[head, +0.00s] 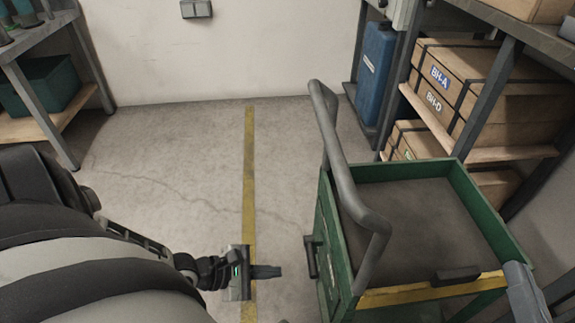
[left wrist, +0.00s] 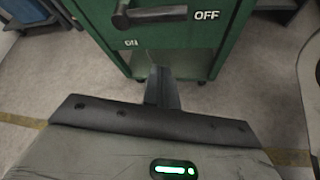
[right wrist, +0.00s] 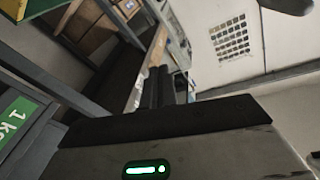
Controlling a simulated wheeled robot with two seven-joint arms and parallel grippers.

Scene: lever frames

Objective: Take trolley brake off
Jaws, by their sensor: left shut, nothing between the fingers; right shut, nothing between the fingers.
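The green trolley (head: 330,225) stands right of centre in the head view. Its dark brake lever (head: 311,257) is on the side panel facing my left gripper. In the left wrist view the lever (left wrist: 155,15) lies about level, its bar reaching right to the white OFF label (left wrist: 206,15). The ON label (left wrist: 131,43) is below its left end. My left gripper (head: 266,271) is shut and empty, apart from the panel and left of the lever; its fingers (left wrist: 162,88) appear below the lever. My right gripper (right wrist: 165,85) is shut and empty, with no lever in its view.
The trolley's grey push handle (head: 345,170) rises above its near-left side. Shelving with wooden boxes (head: 480,75) stands behind it at right, beside a blue canister (head: 374,72). A workbench (head: 60,115) is at far left. Floor around the yellow line (head: 249,160) is clear.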

